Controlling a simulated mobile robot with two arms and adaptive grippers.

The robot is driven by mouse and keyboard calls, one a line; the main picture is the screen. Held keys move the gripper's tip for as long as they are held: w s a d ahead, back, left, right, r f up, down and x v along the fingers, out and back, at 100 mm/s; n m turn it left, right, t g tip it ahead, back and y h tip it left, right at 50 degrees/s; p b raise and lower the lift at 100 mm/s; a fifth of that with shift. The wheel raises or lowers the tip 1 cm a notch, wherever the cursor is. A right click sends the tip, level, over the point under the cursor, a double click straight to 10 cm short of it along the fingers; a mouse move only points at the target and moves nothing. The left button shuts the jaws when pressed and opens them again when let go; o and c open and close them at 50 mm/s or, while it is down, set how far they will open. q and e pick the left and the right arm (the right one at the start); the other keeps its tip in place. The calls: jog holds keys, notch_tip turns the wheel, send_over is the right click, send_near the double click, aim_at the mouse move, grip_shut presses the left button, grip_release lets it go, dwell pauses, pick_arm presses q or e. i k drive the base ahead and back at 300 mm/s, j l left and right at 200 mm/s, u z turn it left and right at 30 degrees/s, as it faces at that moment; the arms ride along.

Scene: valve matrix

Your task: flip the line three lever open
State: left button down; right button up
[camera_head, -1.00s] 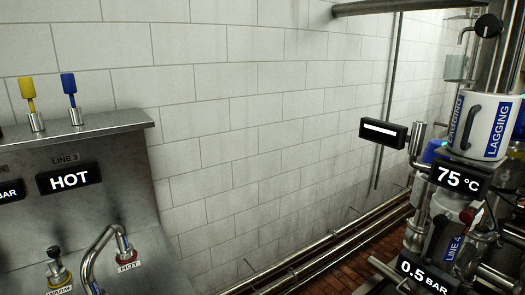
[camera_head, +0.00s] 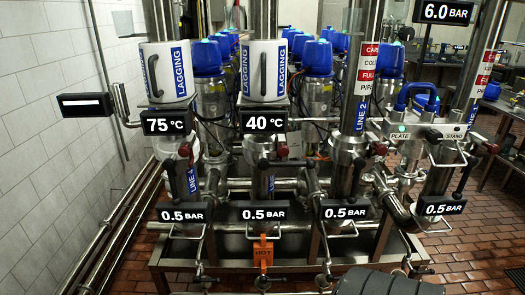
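The valve matrix stands ahead, with several vertical pipe columns side by side. The left column has a blue LINE 4 label (camera_head: 193,180) and the third column has a LINE 2 label (camera_head: 361,115). The column between them carries a small blue label (camera_head: 270,186) too small to read; by its place it is line three. A lever with a dark red knob (camera_head: 282,150) shows on that column, above a 0.5 BAR display (camera_head: 263,211). Whether it is open or shut is unclear.
An orange HOT tag (camera_head: 263,253) hangs below the middle-left display. Similar red knobs show at line four (camera_head: 184,150) and line two (camera_head: 380,149). A low metal trough (camera_head: 225,247) lies under the pipes. A tiled wall (camera_head: 35,150) and floor pipes run along the left.

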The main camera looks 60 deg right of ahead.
aim_at(264, 164)
jog(key=z, duration=0.45)
jog(key=l+z, duration=0.15)
jog(key=z, duration=0.75)
jog(key=l+z, duration=0.1)
jog(key=z, duration=0.35)
